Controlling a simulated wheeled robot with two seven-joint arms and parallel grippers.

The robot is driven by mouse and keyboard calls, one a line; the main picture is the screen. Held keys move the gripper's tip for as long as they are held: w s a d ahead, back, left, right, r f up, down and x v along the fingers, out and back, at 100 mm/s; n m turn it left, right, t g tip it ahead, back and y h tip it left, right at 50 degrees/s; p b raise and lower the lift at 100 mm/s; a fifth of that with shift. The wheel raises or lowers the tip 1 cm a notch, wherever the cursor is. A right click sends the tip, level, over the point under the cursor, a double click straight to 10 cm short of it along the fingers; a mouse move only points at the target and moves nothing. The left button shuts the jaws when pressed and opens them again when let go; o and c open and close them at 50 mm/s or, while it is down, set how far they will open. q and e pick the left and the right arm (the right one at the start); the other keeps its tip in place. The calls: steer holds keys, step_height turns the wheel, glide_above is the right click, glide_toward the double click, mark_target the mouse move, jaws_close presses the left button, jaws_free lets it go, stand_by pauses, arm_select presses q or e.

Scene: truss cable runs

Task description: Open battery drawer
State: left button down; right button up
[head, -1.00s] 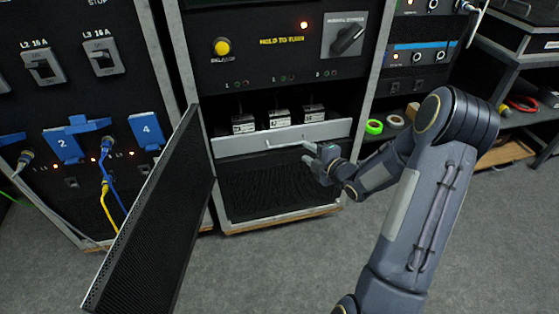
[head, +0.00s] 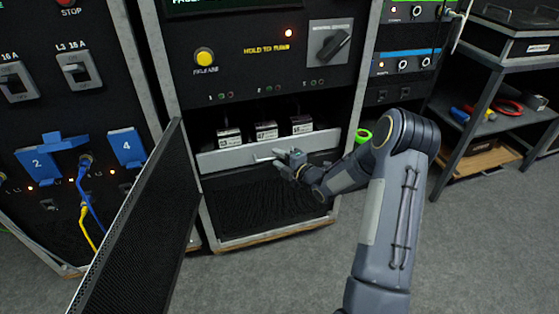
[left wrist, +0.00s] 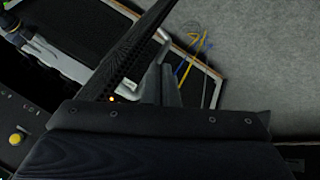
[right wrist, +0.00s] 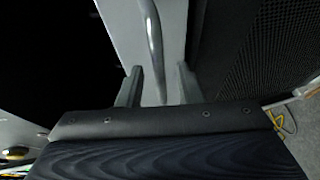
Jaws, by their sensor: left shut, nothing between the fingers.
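The battery drawer has a light grey front (head: 230,158) with a bar handle (head: 264,159), low in the middle cabinet. Several small labelled batteries (head: 266,132) show above its front edge. I cannot tell whether the drawer is pulled out at all. My right gripper (head: 284,165) is at the right end of the handle. In the right wrist view its fingers (right wrist: 158,88) are apart, with the handle (right wrist: 152,35) running towards the gap between them; contact is unclear. My left gripper (left wrist: 163,82) shows only in the left wrist view, shut and empty, near a dark mesh panel.
A black mesh door (head: 140,235) stands swung open left of the drawer. A yellow release button (head: 204,57) and a rotary switch (head: 330,43) sit above. Blue plugs and cables hang at left. A shelf trolley (head: 500,100) stands at right. Grey floor is clear in front.

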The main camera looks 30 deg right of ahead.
jaws_close()
stand_by(0.4)
